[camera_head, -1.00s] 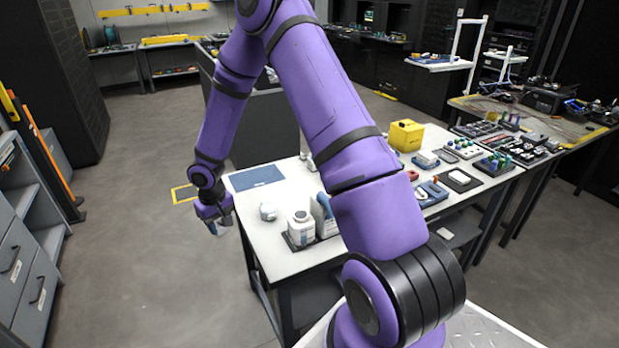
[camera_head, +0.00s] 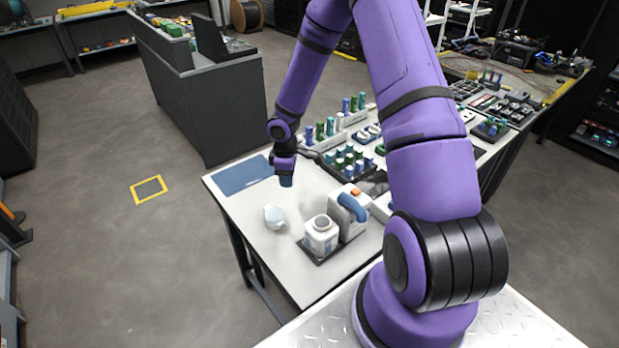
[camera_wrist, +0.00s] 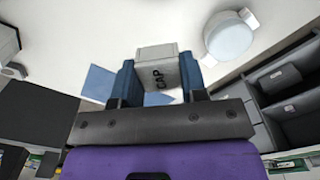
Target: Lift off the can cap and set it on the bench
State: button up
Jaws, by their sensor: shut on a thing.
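My gripper (camera_head: 287,180) hangs over the far left part of the bench (camera_head: 232,205), pointing down. The cap is too small to make out in the head view. A white can (camera_head: 320,240) with a dark round top stands on a dark tray nearer me. Beside it is a white and grey can (camera_head: 349,222) with a blue handle and an orange top piece. I cannot tell which one the cap came from.
A small white round container (camera_head: 274,217) stands left of the cans; it also shows in the wrist view (camera_wrist: 228,38). A blue mat (camera_head: 240,176) lies at the far left corner. Racks of green and blue bottles (camera_head: 350,160) stand right of my gripper. Bare bench lies around the container.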

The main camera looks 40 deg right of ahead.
aim_at(309, 200)
jog(key=s+d+n, duration=0.1)
jog(key=d+n, duration=0.1)
jog(key=n, duration=0.1)
jog(key=s+d+f+n, duration=0.1)
jog(key=n, duration=0.1)
jog(key=s+d+n, duration=0.1)
jog(key=d+n, duration=0.1)
jog(key=n, duration=0.1)
jog(key=shift+s+d+f+n, duration=0.1)
jog(key=shift+d+f+n, duration=0.2)
jog(key=shift+f, duration=2.85)
jog(key=shift+f, duration=0.6)
jog(key=o, duration=0.9)
jog(key=shift+o, duration=0.2)
jog(key=shift+r, duration=3)
